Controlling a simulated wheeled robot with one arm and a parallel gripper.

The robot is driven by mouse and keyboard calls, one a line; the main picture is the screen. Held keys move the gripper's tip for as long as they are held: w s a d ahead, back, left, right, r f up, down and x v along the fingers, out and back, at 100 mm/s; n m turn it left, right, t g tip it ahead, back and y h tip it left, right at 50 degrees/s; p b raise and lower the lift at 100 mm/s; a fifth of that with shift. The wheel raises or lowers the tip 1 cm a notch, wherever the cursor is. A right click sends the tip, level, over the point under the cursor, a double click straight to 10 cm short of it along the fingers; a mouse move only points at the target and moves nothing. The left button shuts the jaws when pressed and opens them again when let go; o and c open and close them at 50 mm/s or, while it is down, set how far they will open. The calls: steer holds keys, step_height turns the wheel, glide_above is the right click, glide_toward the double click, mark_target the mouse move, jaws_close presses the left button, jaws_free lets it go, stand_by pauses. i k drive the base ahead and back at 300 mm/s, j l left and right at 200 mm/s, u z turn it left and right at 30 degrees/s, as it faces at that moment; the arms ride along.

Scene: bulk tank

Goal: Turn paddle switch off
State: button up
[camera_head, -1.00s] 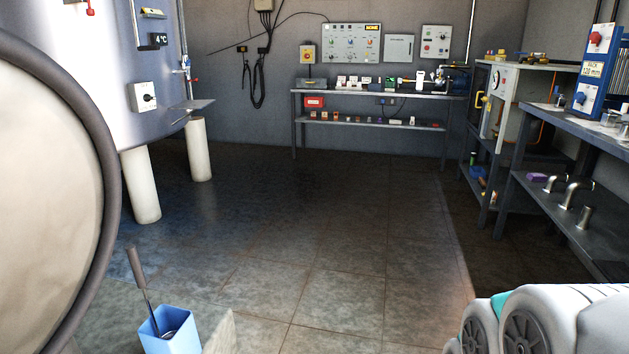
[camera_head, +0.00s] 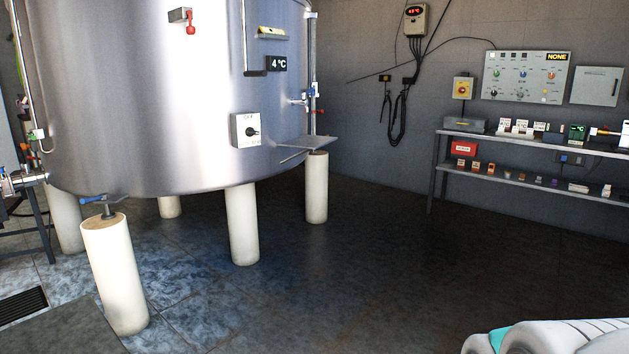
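The big steel tank (camera_head: 150,90) fills the left half of the view. A small grey box with a red lever hanging down (camera_head: 187,20) is high on its front. A white switch box with a black knob (camera_head: 246,130) is lower on its right side. My gripper is not in view; only a white and teal part of me shows at the lower right.
The tank stands on several pale posts, one of them in front (camera_head: 115,280). A metal shelf bench (camera_head: 480,146) with small boxes stands along the right wall, below a control panel (camera_head: 525,76). A floor drain (camera_head: 22,305) is at lower left. The dark floor in the middle is clear.

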mark_target(250, 132)
steer(key=i+u, duration=0.8)
steer(key=k+l, duration=0.05)
steer(key=k, duration=0.05)
